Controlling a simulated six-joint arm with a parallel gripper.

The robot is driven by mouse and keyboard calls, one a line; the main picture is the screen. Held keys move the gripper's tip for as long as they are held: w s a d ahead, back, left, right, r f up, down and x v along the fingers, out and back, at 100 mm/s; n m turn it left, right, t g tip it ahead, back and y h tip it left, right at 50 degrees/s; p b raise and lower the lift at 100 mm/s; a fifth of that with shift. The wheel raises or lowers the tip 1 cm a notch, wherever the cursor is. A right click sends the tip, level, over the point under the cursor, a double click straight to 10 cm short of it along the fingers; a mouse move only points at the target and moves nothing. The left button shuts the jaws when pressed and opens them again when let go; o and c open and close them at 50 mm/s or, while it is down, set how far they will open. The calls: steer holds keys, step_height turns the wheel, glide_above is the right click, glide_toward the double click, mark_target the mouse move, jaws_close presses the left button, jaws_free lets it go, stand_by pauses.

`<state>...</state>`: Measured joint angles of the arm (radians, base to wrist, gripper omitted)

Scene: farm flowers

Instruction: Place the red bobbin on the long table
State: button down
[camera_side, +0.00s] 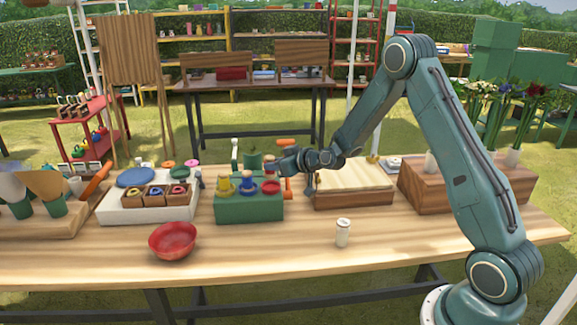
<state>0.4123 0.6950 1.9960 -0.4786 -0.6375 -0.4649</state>
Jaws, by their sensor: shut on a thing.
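My gripper (277,164) is above the right end of a green box (249,208). It is shut on a small reddish thing, which appears to be the red bobbin (269,162), held upright and clear of the box. The jaws partly hide it, and its details are too small to tell. The green box stands on the long wooden table (215,262).
A red bowl (172,241) and a white cup (343,232) stand near the front, with bare table between them. A white tray (120,209) is left of the green box. A wooden box (353,197) and a brown planter (416,188) are to its right.

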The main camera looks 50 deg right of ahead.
mark_target(275, 176)
steer(key=shift+f, duration=0.1)
steer(key=shift+f, duration=2.05)
steer(key=shift+f, duration=0.15)
steer(key=c, duration=1.2)
jaws_free()
steer(key=shift+c, duration=0.2)
steer(key=v, duration=1.3)
steer(key=shift+s, duration=0.35)
